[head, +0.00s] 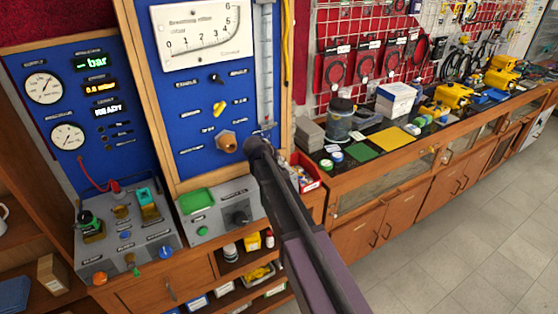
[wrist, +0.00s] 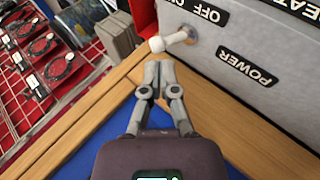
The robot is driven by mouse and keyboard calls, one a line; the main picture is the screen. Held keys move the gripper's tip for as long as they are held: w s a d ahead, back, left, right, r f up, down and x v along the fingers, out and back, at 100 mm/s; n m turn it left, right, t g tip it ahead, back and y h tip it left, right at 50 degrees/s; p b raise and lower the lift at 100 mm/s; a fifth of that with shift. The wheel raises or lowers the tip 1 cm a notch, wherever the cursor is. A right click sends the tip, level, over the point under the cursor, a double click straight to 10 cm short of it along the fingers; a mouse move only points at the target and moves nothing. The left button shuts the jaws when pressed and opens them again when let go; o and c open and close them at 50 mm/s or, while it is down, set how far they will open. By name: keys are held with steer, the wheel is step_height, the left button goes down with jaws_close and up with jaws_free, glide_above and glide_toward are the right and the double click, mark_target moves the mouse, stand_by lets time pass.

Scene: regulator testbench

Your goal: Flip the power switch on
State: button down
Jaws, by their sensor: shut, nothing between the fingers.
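The power switch (wrist: 172,40) is a small toggle with a pale rounded tip on a light grey box face (wrist: 245,45) in the wrist view. Its lever sticks out toward the left of that view. In the head view my arm reaches up to the right edge of the blue panel, and I cannot make out the switch there.
A blue panel (head: 205,110) with a large meter (head: 195,32) stands in a wooden frame. A grey control box with a green button (head: 202,229) is below it. A red bin (head: 305,172) and a bench (head: 398,135) with tools lie to the right. The tiled floor (head: 480,210) is clear.

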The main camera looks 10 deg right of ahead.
steer(key=shift+a+r, duration=0.1)
steer(key=shift+a+r+p, duration=0.1)
steer(key=shift+r+p, duration=0.65)
steer(key=shift+p, duration=0.05)
steer(key=s+a+r+p, duration=0.3)
steer(key=a+r+p, duration=0.2)
steer(key=r+p, duration=0.6)
steer(key=shift+s+r+p, duration=0.2)
steer(key=shift+r+p, duration=0.05)
steer(key=shift+p, duration=0.05)
stand_by(0.6)
stand_by(0.5)
steer(key=s+d+f+m+g+y+b, duration=0.2)
steer(key=s+f, duration=0.3)
steer(key=s, duration=0.4)
steer(key=s+d+f+m+g+y+b, duration=0.2)
steer(key=s+d+f+b, duration=0.2)
steer(key=s, duration=0.5)
steer(key=s+d+f+m+g+y+b, duration=0.1)
steer(key=s+d+f+b, duration=0.3)
steer(key=s, duration=0.5)
step_height(320, 180, down, 2)
steer(key=shift+d+f+m+g+y, duration=0.25)
steer(key=shift+d+m+g+y, duration=0.15)
steer(key=shift+g+y, duration=0.3)
